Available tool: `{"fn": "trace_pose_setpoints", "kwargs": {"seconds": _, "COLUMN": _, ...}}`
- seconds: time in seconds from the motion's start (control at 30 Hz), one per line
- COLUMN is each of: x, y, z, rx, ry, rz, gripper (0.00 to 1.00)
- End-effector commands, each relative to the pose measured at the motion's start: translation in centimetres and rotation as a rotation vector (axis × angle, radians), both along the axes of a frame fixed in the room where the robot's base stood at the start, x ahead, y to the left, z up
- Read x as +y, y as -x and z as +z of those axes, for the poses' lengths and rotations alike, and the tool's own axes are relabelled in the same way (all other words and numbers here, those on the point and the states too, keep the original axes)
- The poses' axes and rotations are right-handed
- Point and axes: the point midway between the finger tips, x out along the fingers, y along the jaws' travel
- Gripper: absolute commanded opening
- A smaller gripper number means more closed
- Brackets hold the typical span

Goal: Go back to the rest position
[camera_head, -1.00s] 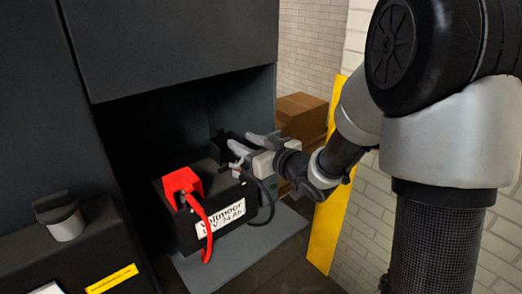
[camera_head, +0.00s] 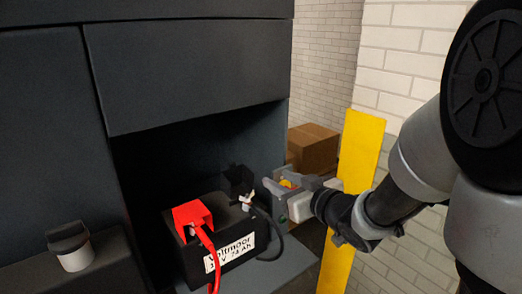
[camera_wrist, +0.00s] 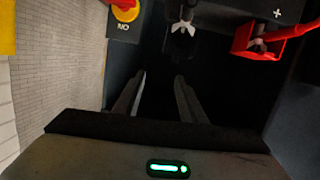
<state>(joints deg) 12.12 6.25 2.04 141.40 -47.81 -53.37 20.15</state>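My gripper (camera_head: 283,187) is at the right of the battery, apart from it. In the wrist view my gripper's two fingers (camera_wrist: 158,98) stand apart with nothing visible between them. The black battery (camera_head: 238,249) with a white label sits on a grey shelf in the bay. A red terminal cover (camera_head: 191,214) and red cable are on its left; the cover also shows in the wrist view (camera_wrist: 262,42). At the other terminal a black cover (camera_head: 238,180) stands raised, with a silver wing nut (camera_wrist: 183,28) beyond my fingertips.
A red-and-yellow rotary switch (camera_wrist: 125,9) lies close to my gripper. A yellow post (camera_head: 352,200) stands beside my forearm, with a cardboard box (camera_head: 313,148) behind. A dark panel (camera_head: 190,75) overhangs the bay. A white-bodied knob (camera_head: 75,257) is at left.

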Motion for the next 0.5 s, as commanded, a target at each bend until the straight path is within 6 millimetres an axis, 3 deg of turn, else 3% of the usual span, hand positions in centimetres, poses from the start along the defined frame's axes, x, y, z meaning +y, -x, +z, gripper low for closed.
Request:
{"fn": "trace_pose_setpoints", "kwargs": {"seconds": 0.03, "x": -1.1, "y": -0.1, "z": 1.9, "rx": 0.008, "ry": 0.047, "rz": -0.057, "gripper": 0.38}}
{"fn": "trace_pose_setpoints", "kwargs": {"seconds": 0.13, "x": -4.2, "y": 0.4, "z": 4.1, "rx": 0.068, "ry": 0.139, "rz": -0.202, "gripper": 0.38}}
{"fn": "trace_pose_setpoints", "kwargs": {"seconds": 0.27, "x": -7.8, "y": 3.1, "z": 6.7, "rx": 0.187, "ry": 0.213, "rz": -0.379, "gripper": 0.38}}
{"fn": "trace_pose_setpoints", "kwargs": {"seconds": 0.4, "x": -10.1, "y": 8.2, "z": 8.5, "rx": 0.356, "ry": 0.234, "rz": -0.513, "gripper": 0.38}}
{"fn": "trace_pose_setpoints", "kwargs": {"seconds": 0.5, "x": -10.2, "y": 12.7, "z": 9.3, "rx": 0.494, "ry": 0.221, "rz": -0.560, "gripper": 0.38}}
